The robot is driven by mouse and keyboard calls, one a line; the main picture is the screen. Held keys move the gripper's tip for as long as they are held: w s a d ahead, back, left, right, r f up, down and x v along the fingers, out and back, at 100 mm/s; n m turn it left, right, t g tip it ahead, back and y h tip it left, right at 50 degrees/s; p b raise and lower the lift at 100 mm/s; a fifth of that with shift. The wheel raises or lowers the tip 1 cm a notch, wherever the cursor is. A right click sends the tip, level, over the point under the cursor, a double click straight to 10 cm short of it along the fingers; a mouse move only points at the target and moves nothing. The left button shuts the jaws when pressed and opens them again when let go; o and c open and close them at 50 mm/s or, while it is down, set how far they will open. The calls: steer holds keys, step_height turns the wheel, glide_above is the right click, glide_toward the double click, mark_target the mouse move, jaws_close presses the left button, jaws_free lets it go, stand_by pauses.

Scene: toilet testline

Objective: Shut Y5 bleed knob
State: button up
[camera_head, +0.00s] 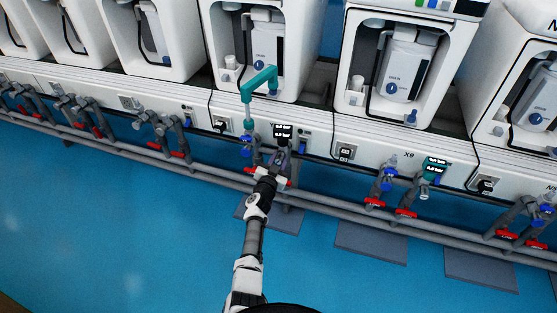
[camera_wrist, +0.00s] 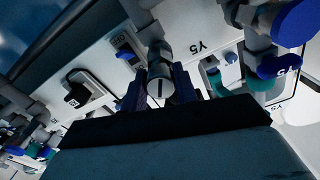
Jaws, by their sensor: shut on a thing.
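In the wrist view, a grey round knob (camera_wrist: 160,88) with a dark line across its face sits between the two blue fingers of my gripper (camera_wrist: 161,90). My gripper is shut on it, with one finger on each side. A Y5 label (camera_wrist: 200,47) is on the white panel just right of it. In the head view, my gripper (camera_head: 277,165) reaches the pipework at the middle station, below a small black pressure display (camera_head: 283,131). The knob is too small and too covered to make out there.
A teal pipe (camera_head: 258,82) rises beside the arm at this station. Blue knobs (camera_wrist: 296,22) are close on the right in the wrist view. Red-handled valves (camera_head: 375,203) and a long grey pipe (camera_head: 330,208) run along the front. The blue floor (camera_head: 120,230) is mostly clear.

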steer(key=m, duration=1.1)
steer(key=shift+m+b, duration=0.3)
steer(key=shift+b, duration=0.1)
stand_by(0.3)
steer(key=o, duration=1)
steer(key=shift+p+v, duration=3.1)
steer(key=shift+v, duration=3.8)
